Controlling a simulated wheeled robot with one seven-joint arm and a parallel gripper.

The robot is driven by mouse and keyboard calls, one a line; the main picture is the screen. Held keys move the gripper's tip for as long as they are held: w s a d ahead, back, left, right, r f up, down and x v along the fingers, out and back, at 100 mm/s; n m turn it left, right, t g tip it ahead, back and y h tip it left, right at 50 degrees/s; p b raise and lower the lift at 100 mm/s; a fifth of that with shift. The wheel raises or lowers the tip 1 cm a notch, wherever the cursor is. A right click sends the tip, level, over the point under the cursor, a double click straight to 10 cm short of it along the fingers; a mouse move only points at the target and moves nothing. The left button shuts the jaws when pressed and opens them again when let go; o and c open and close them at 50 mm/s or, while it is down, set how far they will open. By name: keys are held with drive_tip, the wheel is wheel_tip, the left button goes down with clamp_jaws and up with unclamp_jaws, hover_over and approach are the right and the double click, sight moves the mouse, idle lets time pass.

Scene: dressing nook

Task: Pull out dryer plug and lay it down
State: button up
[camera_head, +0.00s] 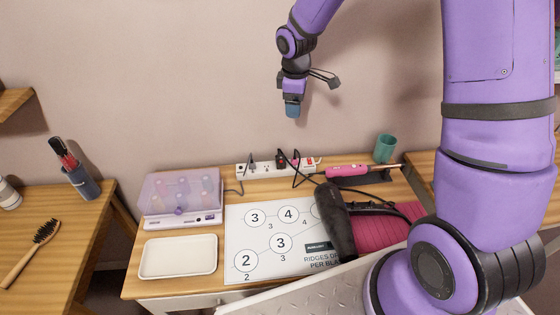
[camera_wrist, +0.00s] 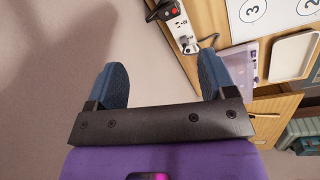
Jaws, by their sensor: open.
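A white power strip (camera_head: 266,167) lies at the back of the wooden table against the wall; it also shows in the wrist view (camera_wrist: 184,32). Black plugs (camera_head: 282,160) with black cords sit in its right part, near a red switch. I cannot tell for certain which is the dryer's. A dark hair dryer (camera_head: 337,222) lies over the right side of a white numbered sheet. My gripper (camera_head: 292,106) hangs above the strip, near the wall, apart from everything. In the wrist view its blue fingers (camera_wrist: 162,76) are wide apart with nothing between them.
A pink-handled hot tool (camera_head: 347,170) and a teal cup (camera_head: 385,148) stand right of the strip. A lidded lilac box (camera_head: 181,199) and an empty white tray (camera_head: 178,257) are at left. The numbered sheet (camera_head: 247,239) has bare room. A pink towel (camera_head: 385,230) lies right.

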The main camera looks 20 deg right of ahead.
sight(281, 159)
drive_tip(key=w+a+f+n, duration=0.1)
drive_tip(key=f, duration=0.4)
drive_tip(key=w+a+f+n+g, duration=0.1)
drive_tip(key=f, duration=0.4)
drive_tip(key=w+a+f+n, duration=0.1)
drive_tip(key=w+f, duration=0.1)
drive_tip(key=f, duration=0.4)
drive_tip(key=shift+n+y, duration=0.4)
drive_tip(key=shift+f, duration=4.5)
drive_tip(key=shift+c, duration=0.2)
drive_tip(key=c, duration=1.2)
drive_tip(key=shift+o, duration=0.2)
drive_tip(key=shift+r, duration=3)
